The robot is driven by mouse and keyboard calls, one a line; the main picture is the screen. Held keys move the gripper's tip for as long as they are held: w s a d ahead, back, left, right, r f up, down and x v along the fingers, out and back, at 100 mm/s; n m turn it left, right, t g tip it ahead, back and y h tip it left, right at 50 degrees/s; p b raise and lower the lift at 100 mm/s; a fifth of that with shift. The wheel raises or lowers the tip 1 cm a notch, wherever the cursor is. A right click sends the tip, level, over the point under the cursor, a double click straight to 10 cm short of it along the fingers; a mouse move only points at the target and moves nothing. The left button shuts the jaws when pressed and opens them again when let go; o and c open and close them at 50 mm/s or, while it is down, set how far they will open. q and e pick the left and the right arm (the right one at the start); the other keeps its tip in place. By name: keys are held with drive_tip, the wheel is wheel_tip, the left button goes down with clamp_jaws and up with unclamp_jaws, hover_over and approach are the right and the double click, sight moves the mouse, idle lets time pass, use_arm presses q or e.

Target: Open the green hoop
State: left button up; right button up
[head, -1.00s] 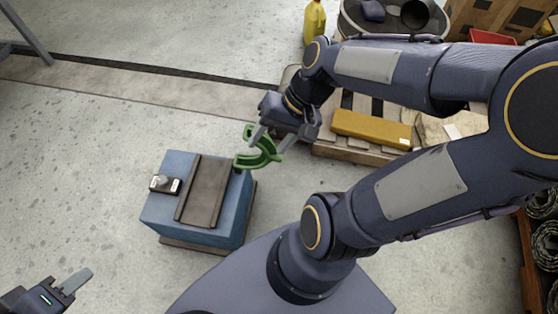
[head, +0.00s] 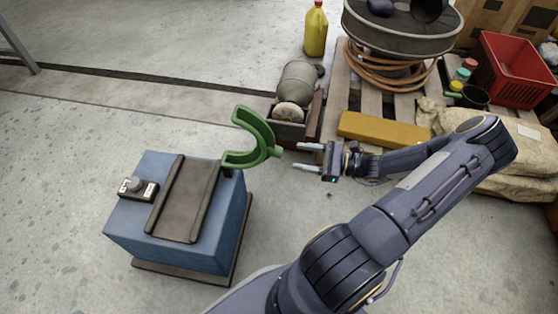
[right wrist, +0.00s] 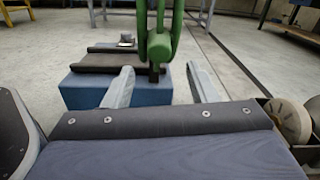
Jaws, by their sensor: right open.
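The green hoop (head: 248,140) is a C-shaped piece at the back right corner of a blue box (head: 190,225). It stands tilted up with a small knob on its right side. My right gripper (head: 300,158) is open and empty, just right of the hoop, with its fingers pointing at it. In the right wrist view the hoop (right wrist: 160,45) rises between and beyond the two open fingers (right wrist: 162,88); I see no contact. My left gripper is out of view.
A dark plate (head: 187,198) and a small black switch block (head: 137,188) are on the box top. A pallet with a yellow-brown bar (head: 384,130), a cable reel (head: 402,30) and a red crate (head: 512,70) stands behind my right arm. Floor left of the box is clear.

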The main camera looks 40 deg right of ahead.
sight(279, 152)
drive_tip(key=b+x, duration=0.2)
drive_tip(key=x, duration=0.5)
drive_tip(key=shift+w+a, duration=0.25)
clamp_jaws()
